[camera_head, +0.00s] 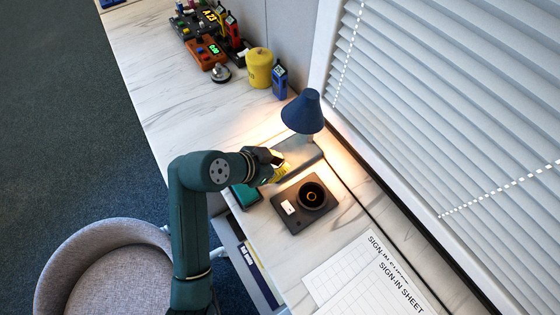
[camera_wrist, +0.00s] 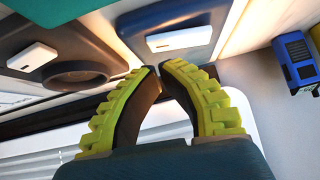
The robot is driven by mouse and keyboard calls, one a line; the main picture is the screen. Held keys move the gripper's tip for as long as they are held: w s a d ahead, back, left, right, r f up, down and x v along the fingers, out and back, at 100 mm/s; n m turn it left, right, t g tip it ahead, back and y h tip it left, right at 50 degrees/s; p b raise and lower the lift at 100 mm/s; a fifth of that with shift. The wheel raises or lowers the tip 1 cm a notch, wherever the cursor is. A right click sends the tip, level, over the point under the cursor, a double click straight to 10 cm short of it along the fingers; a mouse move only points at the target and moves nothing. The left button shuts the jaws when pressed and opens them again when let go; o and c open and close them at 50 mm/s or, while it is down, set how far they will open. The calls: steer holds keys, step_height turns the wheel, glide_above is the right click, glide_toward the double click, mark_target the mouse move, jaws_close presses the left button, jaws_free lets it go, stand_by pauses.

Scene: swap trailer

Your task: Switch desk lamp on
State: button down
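The desk lamp has a dark blue cone shade (camera_head: 303,112) over a flat grey-blue base (camera_head: 302,156). Warm light falls on the counter and wall around it. In the wrist view a blue base (camera_wrist: 150,18) carries a white rocker switch (camera_wrist: 180,40). My gripper (camera_head: 277,172) is beside the lamp base, low over the counter. In the wrist view its yellow-green fingers (camera_wrist: 160,70) have their tips together, just below the switch in the picture, with nothing seen between them. I cannot tell whether they touch the base.
A dark plate with a round ring (camera_head: 312,196) and a white switch (camera_head: 289,207) lies close by. A teal item (camera_head: 246,195) is partly behind my arm. A yellow canister (camera_head: 259,68) and blue device (camera_head: 280,82) stand farther back. Sign-in sheets (camera_head: 370,275) lie in front; blinds line the right.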

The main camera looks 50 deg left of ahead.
steer(key=r+p, duration=0.4)
steer(key=r, duration=0.1)
steer(key=shift+s+d+r+p, duration=0.1)
steer(key=shift+d+p, duration=0.2)
steer(key=b+v, duration=0.1)
steer(key=v, duration=0.8)
steer(key=shift+s+d+f+b, duration=0.25)
steer(key=shift+f+b, duration=0.05)
steer(key=shift+b, duration=0.1)
